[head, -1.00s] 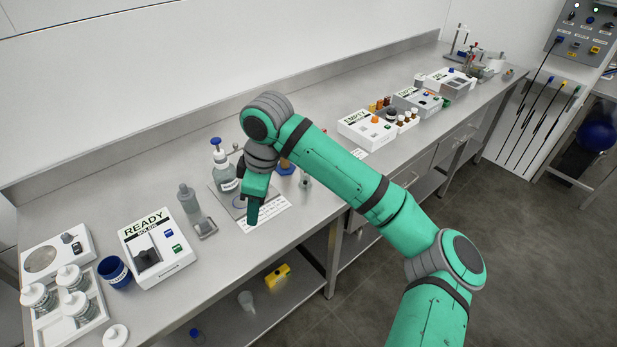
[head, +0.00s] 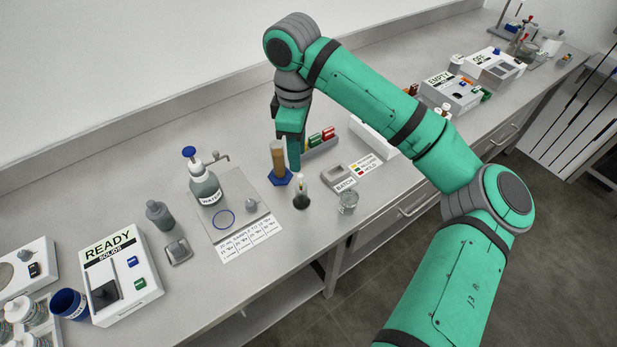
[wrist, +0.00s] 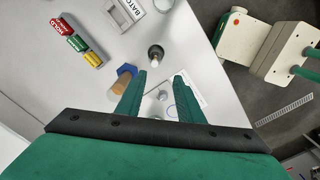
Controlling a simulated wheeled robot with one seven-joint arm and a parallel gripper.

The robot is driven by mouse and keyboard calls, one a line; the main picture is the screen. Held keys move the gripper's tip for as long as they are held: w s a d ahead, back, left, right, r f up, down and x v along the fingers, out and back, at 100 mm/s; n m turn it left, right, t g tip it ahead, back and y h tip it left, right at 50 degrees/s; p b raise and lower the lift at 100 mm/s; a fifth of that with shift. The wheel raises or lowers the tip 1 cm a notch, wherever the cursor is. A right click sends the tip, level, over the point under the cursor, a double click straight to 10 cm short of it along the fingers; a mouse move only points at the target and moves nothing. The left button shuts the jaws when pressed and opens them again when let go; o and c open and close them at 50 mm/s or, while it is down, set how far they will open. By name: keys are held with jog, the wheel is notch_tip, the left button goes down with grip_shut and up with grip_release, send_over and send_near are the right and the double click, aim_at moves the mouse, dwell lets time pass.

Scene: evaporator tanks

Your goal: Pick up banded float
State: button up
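A small upright piece with a dark, rounded bottom and a slim pale top (head: 301,196) stands on the bench. It looks like the banded float, but its bands are too small to make out. It also shows in the wrist view (wrist: 156,53), just beyond my fingertips. My gripper (wrist: 160,76) is open, with its two fingers apart and nothing held between them. In the head view my gripper (head: 294,164) hangs above the bench, up and slightly left of the piece in the picture. An amber-filled cylinder on a blue hexagonal base (head: 279,160) stands close beside my fingers.
A wash bottle (head: 205,188) stands on a metal plate to the left. A small glass beaker (head: 348,202) stands right of the dark piece, near the bench edge. A BATCH holder (head: 340,178) and coloured blocks (head: 322,138) lie behind. A READY SOLIDS box (head: 122,270) is front left.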

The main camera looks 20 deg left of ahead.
aim_at(300, 176)
jog(key=shift+w+f, duration=0.25)
jog(key=shift+w, duration=0.05)
jog(key=f, duration=0.6)
jog(key=shift+w, duration=0.35)
jog(key=f, duration=0.3)
jog(key=shift+d+f, duration=0.2)
jog(key=shift+s+a+f, duration=0.1)
jog(key=shift+a+f, duration=0.1)
jog(key=shift+f, duration=0.25)
jog(key=c, duration=0.8)
